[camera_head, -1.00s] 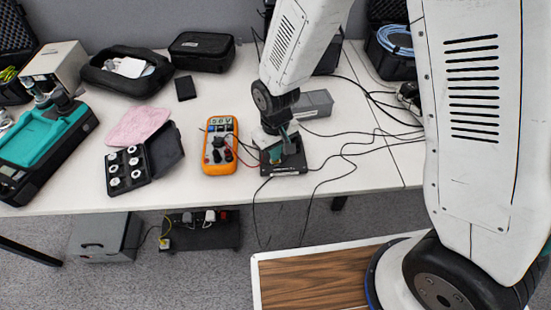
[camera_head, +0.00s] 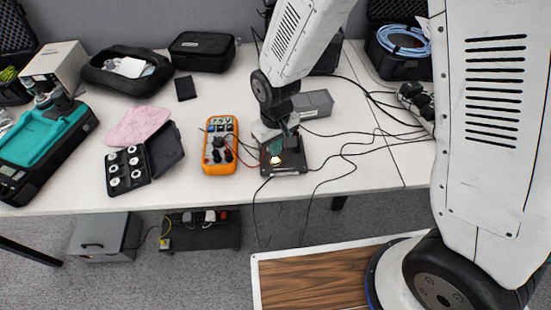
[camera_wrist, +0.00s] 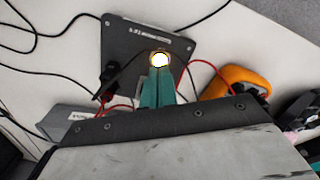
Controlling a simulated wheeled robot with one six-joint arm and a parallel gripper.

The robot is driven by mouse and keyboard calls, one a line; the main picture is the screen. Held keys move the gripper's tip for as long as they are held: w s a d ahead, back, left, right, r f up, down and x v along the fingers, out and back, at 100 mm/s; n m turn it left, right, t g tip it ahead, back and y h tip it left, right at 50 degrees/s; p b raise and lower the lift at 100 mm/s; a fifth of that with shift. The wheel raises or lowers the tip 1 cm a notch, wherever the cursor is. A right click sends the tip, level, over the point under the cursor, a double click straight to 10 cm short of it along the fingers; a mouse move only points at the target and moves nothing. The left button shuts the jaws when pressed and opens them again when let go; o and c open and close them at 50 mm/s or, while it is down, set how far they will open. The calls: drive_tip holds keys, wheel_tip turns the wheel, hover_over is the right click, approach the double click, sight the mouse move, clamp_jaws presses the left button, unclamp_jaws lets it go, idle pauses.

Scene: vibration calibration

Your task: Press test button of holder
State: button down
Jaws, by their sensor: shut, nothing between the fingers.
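The holder (camera_head: 291,168) is a dark flat plate on the front part of the white table, right of the orange multimeter. It also shows in the wrist view (camera_wrist: 128,40), with a pale label strip. Its round test button (camera_wrist: 159,59) glows bright yellow-white; the glow also shows in the head view (camera_head: 276,160). My gripper (camera_wrist: 158,71) is shut and empty, its teal fingers together. The fingertips overlap the near edge of the button in the wrist view; I cannot tell whether they touch it. My gripper also shows in the head view (camera_head: 275,149), just above the plate.
The orange multimeter (camera_head: 220,158) stands close left of the holder, with a red lead between them. A grey box (camera_head: 314,103) lies behind. Black cables (camera_head: 350,152) run right and over the table's front edge. An open black case (camera_head: 165,152) lies farther left.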

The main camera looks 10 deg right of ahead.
sight(277, 161)
drive_tip(key=shift+r, duration=2.05)
drive_tip(key=shift+s+d, duration=0.15)
drive_tip(key=shift+s, duration=0.1)
drive_tip(key=s+d+r+m, duration=0.2)
drive_tip(key=s+d+r, duration=0.7)
drive_tip(key=r, duration=0.3)
drive_tip(key=s+d+r+m+t, duration=0.1)
drive_tip(key=s+d+r+m, duration=0.2)
drive_tip(key=s+d+r, duration=0.7)
drive_tip(key=shift+d+r+m, duration=0.3)
drive_tip(key=shift+d+r, duration=0.45)
drive_tip(key=shift+r, duration=0.15)
